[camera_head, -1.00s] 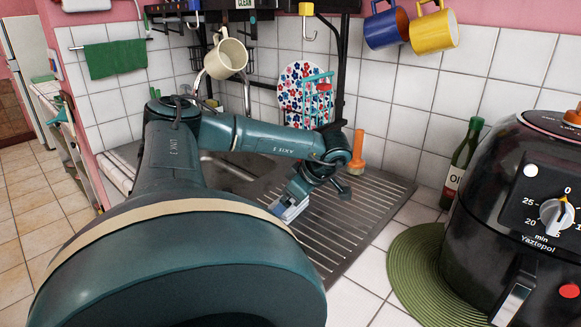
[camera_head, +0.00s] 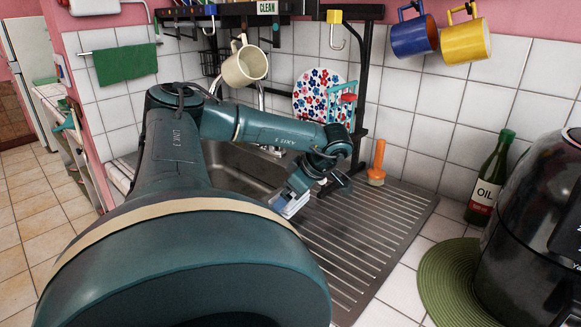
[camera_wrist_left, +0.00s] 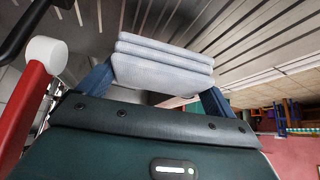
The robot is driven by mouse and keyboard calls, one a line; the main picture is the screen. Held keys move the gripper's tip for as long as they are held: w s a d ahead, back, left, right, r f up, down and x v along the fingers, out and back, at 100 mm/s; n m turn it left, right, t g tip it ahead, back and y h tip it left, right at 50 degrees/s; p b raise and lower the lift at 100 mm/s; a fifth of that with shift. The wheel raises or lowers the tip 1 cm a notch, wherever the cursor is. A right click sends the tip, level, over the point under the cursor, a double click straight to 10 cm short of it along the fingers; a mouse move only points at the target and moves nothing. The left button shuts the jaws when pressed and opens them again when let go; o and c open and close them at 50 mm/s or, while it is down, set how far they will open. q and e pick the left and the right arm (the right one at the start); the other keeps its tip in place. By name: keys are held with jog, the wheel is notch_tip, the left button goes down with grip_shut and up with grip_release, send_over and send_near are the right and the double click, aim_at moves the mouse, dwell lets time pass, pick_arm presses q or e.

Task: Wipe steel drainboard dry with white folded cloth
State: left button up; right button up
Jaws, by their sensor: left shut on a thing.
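The steel drainboard (camera_head: 350,250) is a ribbed metal sheet to the right of the sink in the head view; its ribs also show in the left wrist view (camera_wrist_left: 240,35). My left gripper (camera_head: 290,203) is over the drainboard's left part, near the sink edge. It is shut on the white folded cloth (camera_wrist_left: 163,65), which shows as a stack of layers between the fingers. In the head view the cloth (camera_head: 293,206) is small and partly hidden by my arm. I cannot tell whether it touches the drainboard. My right gripper is not in view.
An orange-handled tool (camera_head: 377,165) stands at the drainboard's back edge, near a flowered plate (camera_head: 315,92). The sink (camera_head: 235,165) lies left. An oil bottle (camera_head: 489,180), a green round mat (camera_head: 455,285) and a black appliance (camera_head: 525,235) are at right. Mugs (camera_head: 413,36) hang above.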

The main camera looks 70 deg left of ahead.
pick_arm(q)
jog(key=shift+r+p, duration=1.6)
jog(key=shift+r, duration=1.1)
